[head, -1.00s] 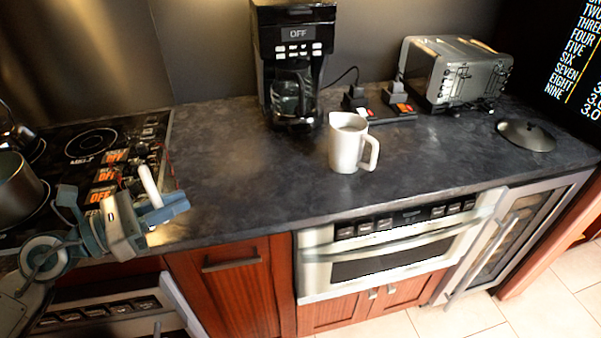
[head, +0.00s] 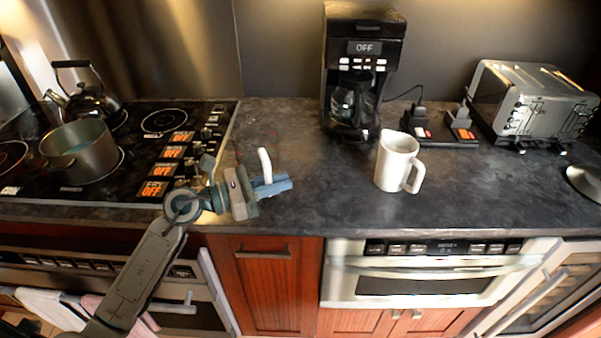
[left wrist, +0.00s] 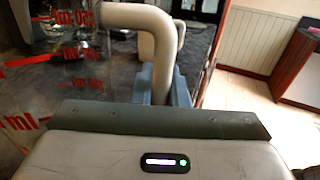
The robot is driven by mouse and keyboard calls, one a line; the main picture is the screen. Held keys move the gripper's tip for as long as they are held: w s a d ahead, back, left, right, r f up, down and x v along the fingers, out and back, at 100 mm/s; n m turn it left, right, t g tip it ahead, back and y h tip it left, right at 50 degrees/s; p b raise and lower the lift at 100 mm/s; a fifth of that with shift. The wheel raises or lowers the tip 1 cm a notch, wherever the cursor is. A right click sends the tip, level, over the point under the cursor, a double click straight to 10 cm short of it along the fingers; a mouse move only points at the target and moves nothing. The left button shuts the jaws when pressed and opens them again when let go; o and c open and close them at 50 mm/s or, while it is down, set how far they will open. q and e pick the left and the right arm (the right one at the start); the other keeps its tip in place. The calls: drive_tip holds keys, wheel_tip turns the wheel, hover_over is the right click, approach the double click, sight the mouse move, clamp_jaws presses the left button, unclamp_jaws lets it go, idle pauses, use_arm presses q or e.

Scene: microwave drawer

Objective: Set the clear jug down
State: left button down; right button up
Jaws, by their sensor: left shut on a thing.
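The clear jug (head: 264,164) is see-through; in the head view mainly its white handle and faint red marks show, over the counter just right of the stove. My left gripper (head: 272,187) is shut on the jug's handle. In the left wrist view the clear jug (left wrist: 78,85) fills the left side with red "ml" marks, and its pale handle runs down between the blue fingers (left wrist: 165,85). I cannot tell whether the jug's base touches the counter. My right gripper is not in view.
A white mug-like pitcher (head: 397,162) stands on the dark counter (head: 330,195) to the right. Behind are a coffee maker (head: 360,70), switches (head: 440,134) and a toaster (head: 535,105). The stove (head: 140,172) with a pot (head: 80,150) and kettle (head: 88,100) is left. Counter between jug and pitcher is clear.

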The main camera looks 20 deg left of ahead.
use_arm(q)
drive_tip(key=w+d+f+p, duration=0.1)
drive_tip(key=w, duration=0.1)
drive_tip(key=w+d+f+p, duration=0.1)
drive_tip(key=w, duration=0.2)
drive_tip(key=w+f+p, duration=0.1)
drive_tip(key=w+f, duration=0.1)
drive_tip(key=shift+w+d, duration=0.15)
drive_tip(key=shift+d, duration=0.25)
drive_tip(key=shift+f, duration=0.15)
drive_tip(key=shift+f, duration=0.1)
drive_tip(key=c, duration=1.9)
unclamp_jaws()
drive_tip(key=shift+f, duration=0.1)
drive_tip(key=o, duration=0.5)
drive_tip(key=shift+c, duration=0.2)
